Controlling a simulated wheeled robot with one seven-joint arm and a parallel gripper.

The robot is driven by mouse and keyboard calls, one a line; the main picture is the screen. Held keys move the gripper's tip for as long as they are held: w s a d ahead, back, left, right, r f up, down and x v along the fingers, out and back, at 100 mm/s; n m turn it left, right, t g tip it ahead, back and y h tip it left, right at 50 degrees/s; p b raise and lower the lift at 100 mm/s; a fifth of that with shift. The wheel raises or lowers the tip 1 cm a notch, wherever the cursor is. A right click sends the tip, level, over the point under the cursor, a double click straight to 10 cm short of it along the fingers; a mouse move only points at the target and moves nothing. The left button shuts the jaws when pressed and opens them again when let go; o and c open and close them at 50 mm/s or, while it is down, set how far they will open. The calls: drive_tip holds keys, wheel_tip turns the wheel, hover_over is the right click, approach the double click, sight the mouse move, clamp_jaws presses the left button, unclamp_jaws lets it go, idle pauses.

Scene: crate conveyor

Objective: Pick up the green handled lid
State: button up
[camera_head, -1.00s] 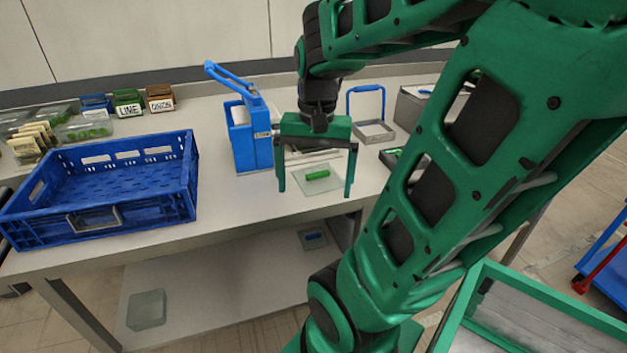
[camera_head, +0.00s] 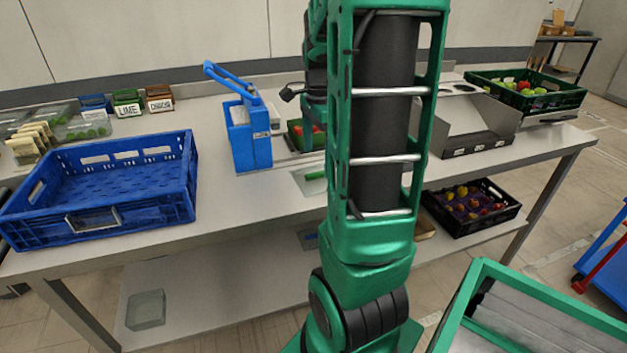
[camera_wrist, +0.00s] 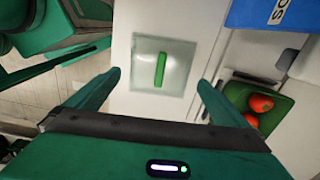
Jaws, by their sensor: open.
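The lid, a clear square plate with a green bar handle, lies flat on the grey table. In the head view its handle (camera_head: 315,176) shows just left of my arm, which hides the lid's right part. In the wrist view the whole lid (camera_wrist: 175,79) is visible with its green handle (camera_wrist: 160,69) near its middle. My gripper (camera_wrist: 158,80) is open and empty. Its two fingers show on either side of the lid's near edge in the wrist view, apart from it. In the head view my arm hides the gripper.
A blue holder (camera_head: 249,138) with a raised handle stands behind and left of the lid. A green tray (camera_wrist: 270,118) with red tomatoes is to the lid's right in the wrist view. A large blue crate (camera_head: 160,212) sits at the table's left. Bare table lies between crate and lid.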

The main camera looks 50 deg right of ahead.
sight(317, 172)
drive_tip(key=shift+w+f, duration=0.1)
drive_tip(key=shift+f, duration=2.8)
drive_tip(key=shift+c, duration=0.6)
drive_tip(key=c, duration=0.5)
